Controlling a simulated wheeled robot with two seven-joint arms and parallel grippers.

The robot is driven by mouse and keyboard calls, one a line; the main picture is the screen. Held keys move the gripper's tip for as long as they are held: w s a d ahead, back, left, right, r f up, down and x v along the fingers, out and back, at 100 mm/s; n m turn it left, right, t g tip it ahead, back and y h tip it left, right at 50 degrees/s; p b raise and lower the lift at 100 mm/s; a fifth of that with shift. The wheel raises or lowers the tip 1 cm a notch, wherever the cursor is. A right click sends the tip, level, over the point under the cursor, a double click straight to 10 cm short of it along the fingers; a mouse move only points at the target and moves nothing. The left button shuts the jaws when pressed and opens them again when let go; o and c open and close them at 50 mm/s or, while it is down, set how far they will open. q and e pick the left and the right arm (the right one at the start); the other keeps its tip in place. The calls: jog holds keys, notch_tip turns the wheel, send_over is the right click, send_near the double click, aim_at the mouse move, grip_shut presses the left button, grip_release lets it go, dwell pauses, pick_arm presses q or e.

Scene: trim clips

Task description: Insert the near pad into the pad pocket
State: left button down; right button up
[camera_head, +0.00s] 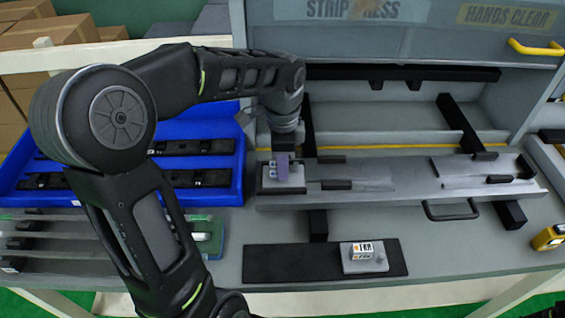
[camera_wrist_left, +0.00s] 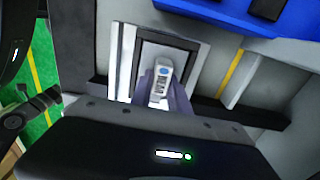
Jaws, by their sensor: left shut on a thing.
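My left gripper (camera_head: 283,170) points down at the left end of the long silver fixture (camera_head: 400,195). It is shut on a small grey pad (camera_head: 284,186), which sits low at that end. In the left wrist view the gripper (camera_wrist_left: 166,98) is around a light grey piece with a blue-dotted label (camera_wrist_left: 160,84).
Another grey pad with a label (camera_head: 364,262) lies on a black mat (camera_head: 290,263) in front of the fixture. A blue tray (camera_head: 225,192) with black strips stands at the left. A handle (camera_head: 452,212) sticks out from the fixture's front. A yellow device (camera_head: 548,237) is at the right.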

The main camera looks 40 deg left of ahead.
pick_arm(q)
jog(key=shift+f, duration=0.1)
jog(key=c, duration=1.3)
grip_release()
jog(key=shift+o, duration=0.2)
notch_tip(320, 180, up, 8)
jog(key=shift+r, duration=0.25)
notch_tip(320, 180, up, 4)
jog(key=shift+f+p, duration=0.1)
jog(key=shift+p, duration=0.85)
